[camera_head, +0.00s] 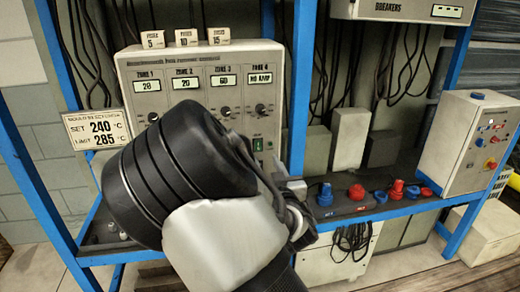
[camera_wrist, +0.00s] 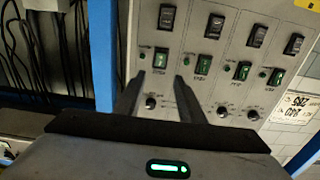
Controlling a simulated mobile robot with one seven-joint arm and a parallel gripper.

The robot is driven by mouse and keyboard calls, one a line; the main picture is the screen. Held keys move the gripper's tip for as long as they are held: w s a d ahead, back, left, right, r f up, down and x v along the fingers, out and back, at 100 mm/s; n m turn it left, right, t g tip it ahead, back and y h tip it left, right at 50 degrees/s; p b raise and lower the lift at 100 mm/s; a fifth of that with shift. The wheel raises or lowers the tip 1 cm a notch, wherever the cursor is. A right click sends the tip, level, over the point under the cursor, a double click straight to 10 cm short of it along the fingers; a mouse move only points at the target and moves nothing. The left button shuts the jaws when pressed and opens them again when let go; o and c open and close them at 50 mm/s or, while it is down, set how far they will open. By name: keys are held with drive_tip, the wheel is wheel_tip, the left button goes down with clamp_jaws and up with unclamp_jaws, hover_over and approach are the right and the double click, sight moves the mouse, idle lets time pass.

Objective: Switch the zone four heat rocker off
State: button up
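The grey heat control panel (camera_head: 130,72) has columns labelled zone 1 to zone 4, each with a display and knobs. Zone 4 is rightmost, its display (camera_head: 263,78) apparently reading "NO AMP". A green-lit rocker (camera_head: 258,145) shows below it; my arm hides most of the lower panel. In the wrist view the panel appears upside down, with a row of green-lit rockers and a row of dark rockers. The leftmost green rocker (camera_wrist: 162,57), in the column nearest the blue post, appears between and just beyond my fingertips. My gripper (camera_wrist: 158,78) is open and empty; contact cannot be judged.
A blue post (camera_wrist: 103,55) stands close beside the panel. Another dark rocker (camera_wrist: 167,16) and a green rocker (camera_wrist: 204,64) are near the fingers. A bench (camera_head: 345,205) holds red and blue connectors. A control box (camera_head: 470,140) stands at right. Cables hang behind.

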sight(258, 146)
drive_tip(key=x, duration=0.9)
drive_tip(key=shift+w+a+f, duration=0.1)
drive_tip(key=shift+w, duration=0.25)
drive_tip(key=shift+c, duration=0.4)
clamp_jaws()
drive_tip(key=f+b, duration=0.1)
drive_tip(key=b, duration=0.2)
drive_tip(key=shift+f, duration=0.3)
drive_tip(key=b, duration=0.2)
drive_tip(key=shift+f+b, duration=0.25)
drive_tip(key=shift+b, duration=0.05)
drive_tip(key=t+b, duration=0.1)
drive_tip(key=b, duration=0.4)
drive_tip(key=shift+s, duration=0.1)
drive_tip(key=t+b, duration=0.1)
drive_tip(key=b, duration=0.1)
drive_tip(key=shift+f+y+b, duration=0.1)
drive_tip(key=shift+y+b, duration=0.2)
drive_tip(key=shift+r+t+p, duration=0.3)
drive_tip(key=shift+t+p, duration=0.15)
drive_tip(key=shift+t, duration=0.25)
